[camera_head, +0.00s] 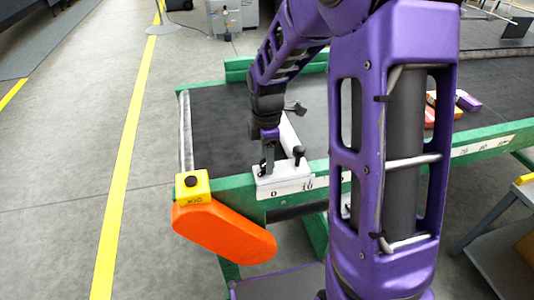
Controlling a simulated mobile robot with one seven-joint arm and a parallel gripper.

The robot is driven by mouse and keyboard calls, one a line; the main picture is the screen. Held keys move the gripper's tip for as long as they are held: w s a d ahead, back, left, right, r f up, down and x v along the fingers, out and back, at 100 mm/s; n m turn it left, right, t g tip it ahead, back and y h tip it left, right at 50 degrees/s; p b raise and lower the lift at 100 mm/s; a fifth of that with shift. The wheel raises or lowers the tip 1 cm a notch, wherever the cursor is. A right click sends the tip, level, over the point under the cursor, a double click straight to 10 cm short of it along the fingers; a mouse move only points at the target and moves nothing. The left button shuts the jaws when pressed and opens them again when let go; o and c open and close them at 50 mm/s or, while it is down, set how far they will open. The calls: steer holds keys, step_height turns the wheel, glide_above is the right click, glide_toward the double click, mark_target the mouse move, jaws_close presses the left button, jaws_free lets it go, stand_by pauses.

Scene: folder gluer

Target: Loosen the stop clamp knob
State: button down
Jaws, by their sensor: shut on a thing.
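The white stop clamp block (284,180) sits on the green near rail of the conveyor, above the scale marks 0 and 10. A pale stop bar (289,132) runs from it across the dark belt. A small black post with a rounded top (298,153) stands at the block's right side. My gripper (267,170) points down at the block's left top, its dark fingers shut on what appears to be the stop clamp knob. The fingers hide most of that knob, and its turn cannot be seen.
A yellow box with a black button (193,186) stands on the rail's left corner, above an orange guard (224,232). Red and purple cartons (467,101) lie on the belt at right. My purple arm hides the middle of the conveyor. The left floor is clear.

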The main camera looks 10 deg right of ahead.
steer(key=n+p, duration=0.2)
steer(key=n, duration=0.1)
steer(key=shift+r, duration=0.15)
steer(key=shift+n+p, duration=0.75)
steer(key=shift+n, duration=0.55)
steer(key=shift+c, duration=1.7)
jaws_free()
step_height(320, 180, up, 17)
steer(key=shift+r, duration=0.1)
